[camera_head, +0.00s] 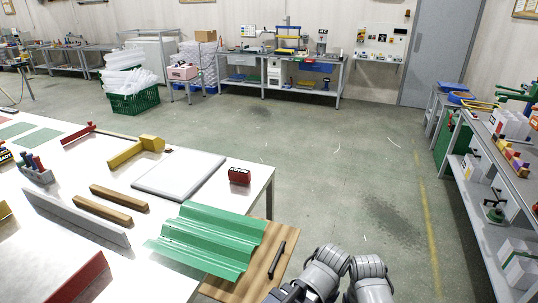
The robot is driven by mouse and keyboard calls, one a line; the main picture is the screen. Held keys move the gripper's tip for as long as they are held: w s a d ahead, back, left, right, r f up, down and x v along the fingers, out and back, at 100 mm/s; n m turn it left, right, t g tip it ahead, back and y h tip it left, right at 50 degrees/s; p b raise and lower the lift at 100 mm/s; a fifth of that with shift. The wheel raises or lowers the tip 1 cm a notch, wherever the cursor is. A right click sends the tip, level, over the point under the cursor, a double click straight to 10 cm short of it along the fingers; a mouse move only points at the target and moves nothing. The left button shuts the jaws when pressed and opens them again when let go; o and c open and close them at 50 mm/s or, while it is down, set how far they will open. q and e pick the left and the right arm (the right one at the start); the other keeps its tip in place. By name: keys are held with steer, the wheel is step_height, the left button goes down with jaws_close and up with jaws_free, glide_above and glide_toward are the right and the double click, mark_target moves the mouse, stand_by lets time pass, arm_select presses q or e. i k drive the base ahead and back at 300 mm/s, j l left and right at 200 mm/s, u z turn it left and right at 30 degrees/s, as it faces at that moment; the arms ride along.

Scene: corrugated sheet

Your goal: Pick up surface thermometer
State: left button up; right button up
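I cannot tell for certain which item is the surface thermometer. A small red block-like item (239,176) sits near the right edge of the white worktable (262,178). A slim black bar-shaped item (277,260) lies on a brown board (255,278), to the right of the green corrugated sheet (205,241). A yellow tool with a thick rounded end (150,144) lies farther back, left of the red item. Grey links of my arms show at the bottom, right of the board. Neither gripper's fingertips are in view.
A pale flat slab (180,176), two brown bars (118,198) and a long grey bar (75,216) lie on the worktable. Open floor (345,165) lies to the right. Shelving (490,150) with several items stands at the far right, and benches (285,70) line the back wall.

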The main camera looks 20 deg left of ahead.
mark_target(239, 176)
steer(key=i+l+u, duration=0.1)
steer(key=i+u, duration=0.2)
steer(key=i, duration=0.15)
steer(key=i+l+u, duration=0.15)
steer(key=i+u, duration=0.15)
steer(key=i, duration=0.2)
steer(key=i+l+u, duration=0.5)
steer(key=u, duration=0.2)
steer(key=i+l+u, duration=0.45)
steer(key=l+u, duration=0.3)
steer(key=i+l+u, duration=0.15)
steer(key=l+u, duration=0.25)
steer(key=i+l+u, duration=0.1)
steer(key=l+u, duration=0.55)
steer(key=l, duration=0.15)
steer(key=l+u, duration=0.3)
steer(key=l, duration=0.2)
steer(key=k, duration=0.1)
